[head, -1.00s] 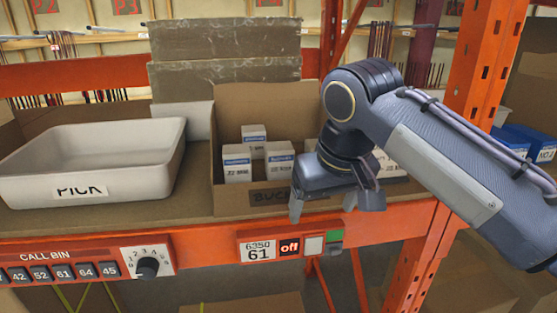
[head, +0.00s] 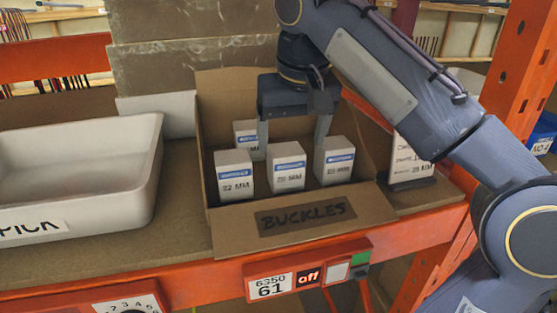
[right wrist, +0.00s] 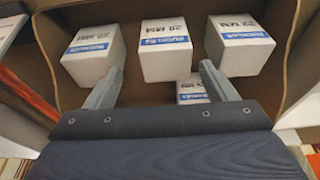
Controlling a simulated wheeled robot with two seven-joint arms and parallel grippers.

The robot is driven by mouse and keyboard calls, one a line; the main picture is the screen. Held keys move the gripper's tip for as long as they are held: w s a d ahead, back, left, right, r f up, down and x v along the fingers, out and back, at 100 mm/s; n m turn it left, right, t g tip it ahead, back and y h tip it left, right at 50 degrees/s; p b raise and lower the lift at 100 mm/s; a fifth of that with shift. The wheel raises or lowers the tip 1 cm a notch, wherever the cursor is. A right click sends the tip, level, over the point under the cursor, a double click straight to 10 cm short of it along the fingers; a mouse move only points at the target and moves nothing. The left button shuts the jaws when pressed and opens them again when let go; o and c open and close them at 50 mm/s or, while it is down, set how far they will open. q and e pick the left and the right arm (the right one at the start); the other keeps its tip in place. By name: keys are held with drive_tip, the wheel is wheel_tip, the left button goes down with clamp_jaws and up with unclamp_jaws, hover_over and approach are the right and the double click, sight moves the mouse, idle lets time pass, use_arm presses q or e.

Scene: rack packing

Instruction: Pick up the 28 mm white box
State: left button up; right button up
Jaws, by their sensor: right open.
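Several white boxes with blue bands stand in the cardboard BUCKLES bin. The front-left box (head: 234,178) reads 22 MM. The middle box (head: 286,170) seems to read 28 MM, though blurred, and shows at the centre of the right wrist view (right wrist: 165,55). The right box (head: 336,162) and back box (head: 245,136) have sizes I cannot read surely. My right gripper (head: 293,142) is open and empty, pointing down into the bin just behind the middle box, its fingers spread to either side of it. Contact cannot be told. My left gripper is not in view.
A white PICK tote (head: 140,190) stands to the left on the shelf. A small white sign (head: 410,160) stands right of the bin. An orange rack post (head: 515,80) rises at the right.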

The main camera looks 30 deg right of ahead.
sight(285, 165)
drive_tip(key=shift+a+x, duration=0.2)
drive_tip(key=shift+x, duration=1.6)
drive_tip(key=shift+a+x, duration=0.2)
drive_tip(key=shift+x, duration=1.6)
drive_tip(key=shift+f, duration=0.1)
drive_tip(key=c, duration=1.2)
